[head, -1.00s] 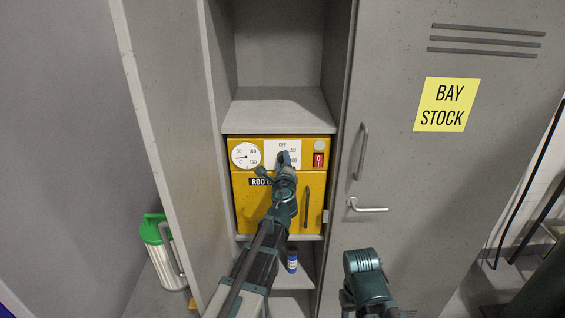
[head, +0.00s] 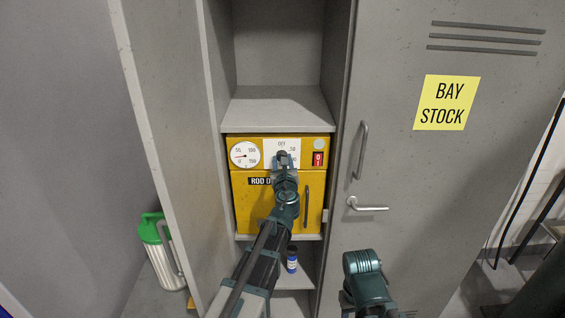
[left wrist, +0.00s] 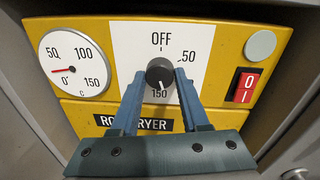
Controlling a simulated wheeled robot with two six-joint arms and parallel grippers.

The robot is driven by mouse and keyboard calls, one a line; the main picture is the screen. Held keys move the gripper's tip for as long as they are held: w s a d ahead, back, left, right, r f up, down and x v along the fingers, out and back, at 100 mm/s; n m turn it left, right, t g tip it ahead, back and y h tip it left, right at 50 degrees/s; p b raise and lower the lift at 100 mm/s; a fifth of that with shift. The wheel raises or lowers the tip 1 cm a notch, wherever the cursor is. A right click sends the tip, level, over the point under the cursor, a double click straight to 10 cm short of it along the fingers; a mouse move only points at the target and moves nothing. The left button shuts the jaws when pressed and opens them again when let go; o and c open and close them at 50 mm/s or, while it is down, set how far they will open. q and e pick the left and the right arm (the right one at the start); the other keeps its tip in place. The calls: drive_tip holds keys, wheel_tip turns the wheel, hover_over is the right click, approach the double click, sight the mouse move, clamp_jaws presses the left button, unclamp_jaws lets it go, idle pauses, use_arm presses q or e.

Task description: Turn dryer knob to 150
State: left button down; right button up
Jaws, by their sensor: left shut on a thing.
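The yellow rod dryer (head: 252,204) sits on a shelf inside the open locker. Its round dark knob (left wrist: 160,73) is on a white dial plate (left wrist: 200,40), marked OFF at the top, 50 at the upper right and 150 at the bottom. A light mark on the knob's lower edge appears to point down at 150. My left gripper (left wrist: 160,88) is shut on the knob, one blue finger on each side. In the head view my left gripper (head: 283,160) covers most of the knob. My right gripper is out of sight; only part of that arm shows.
A red 0/1 switch (left wrist: 245,86) and a grey round button (left wrist: 260,44) are at right. A blue bottle (head: 292,262) stands below. The locker door (head: 160,150) is open at left.

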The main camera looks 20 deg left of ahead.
use_arm(q)
drive_tip(key=shift+m, duration=1.6)
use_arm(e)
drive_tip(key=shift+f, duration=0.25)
use_arm(q)
drive_tip(key=shift+m, duration=0.3)
drive_tip(key=shift+c, duration=2)
unclamp_jaws()
